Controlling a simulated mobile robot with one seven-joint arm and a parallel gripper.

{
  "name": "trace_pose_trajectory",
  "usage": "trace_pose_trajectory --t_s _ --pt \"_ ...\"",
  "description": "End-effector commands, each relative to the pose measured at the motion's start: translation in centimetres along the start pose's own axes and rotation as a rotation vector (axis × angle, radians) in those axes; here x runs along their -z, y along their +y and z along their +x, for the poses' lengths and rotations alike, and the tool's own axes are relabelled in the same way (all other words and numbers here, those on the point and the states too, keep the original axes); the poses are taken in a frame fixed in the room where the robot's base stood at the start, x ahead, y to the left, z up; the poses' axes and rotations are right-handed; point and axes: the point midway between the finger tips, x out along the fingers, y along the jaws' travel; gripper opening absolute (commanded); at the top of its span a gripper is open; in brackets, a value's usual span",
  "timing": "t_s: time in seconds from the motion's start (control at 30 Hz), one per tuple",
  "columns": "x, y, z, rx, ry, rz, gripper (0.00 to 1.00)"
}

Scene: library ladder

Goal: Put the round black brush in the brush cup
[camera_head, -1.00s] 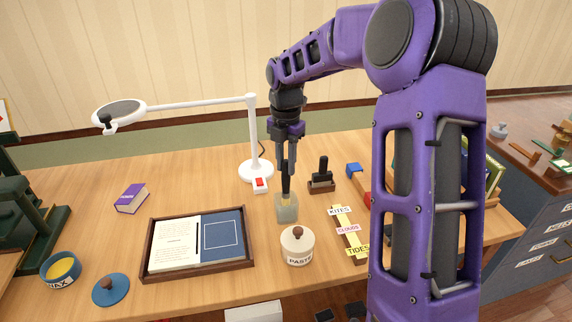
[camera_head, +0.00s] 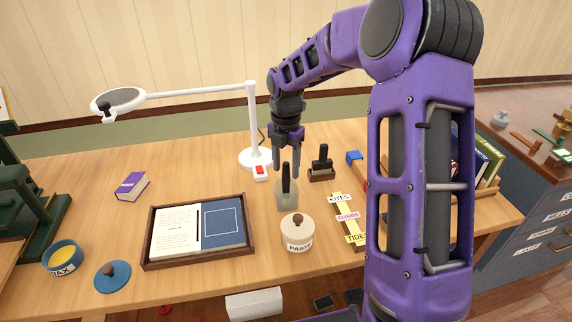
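The round black brush (camera_head: 286,180) stands nearly upright in the brush cup (camera_head: 287,202), a pale translucent square vessel in the middle of the table. Its dark handle sticks up above the rim. The lower end shows only dimly through the cup wall. My gripper (camera_head: 286,170) points down just above the cup. Its two fingers are spread apart, one on each side of the upper handle, with gaps visible between them and the handle.
The paste jar (camera_head: 298,232) stands just in front of the cup. A wooden block (camera_head: 321,174) with a black upright piece is to the right. The white lamp (camera_head: 251,120) rises behind left, and a framed tray (camera_head: 150,262) lies left. Label strips (camera_head: 348,217) lie right.

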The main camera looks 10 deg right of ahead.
Motion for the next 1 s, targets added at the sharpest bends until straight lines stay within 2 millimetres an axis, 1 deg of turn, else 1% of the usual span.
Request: trace_pose_trajectory --t_s 0.2,0.37,0.4,0.43,0.5,0.63,0.8,0.9,1.0 --pt "0.0 0.0 0.0 0.000 0.000 0.000 0.56" --pt "0.0 0.0 0.5 -0.001 -0.001 0.001 0.56" --pt "-0.1 0.0 0.1 -0.002 -0.002 0.001 0.56" --pt "-0.1 0.1 -1.1 -0.003 -0.003 0.001 0.56" --pt "-0.1 0.1 -2.8 -0.004 -0.005 0.001 0.56" --pt "-0.2 -0.7 -6.0 -0.003 -0.004 0.003 0.56" --pt "-0.2 -0.6 -10.2 -0.003 -0.004 0.001 0.56" --pt "-0.2 -0.6 -12.5 -0.003 -0.003 0.002 0.56" --pt "-0.2 -0.6 -14.4 -0.002 -0.003 0.001 0.56"
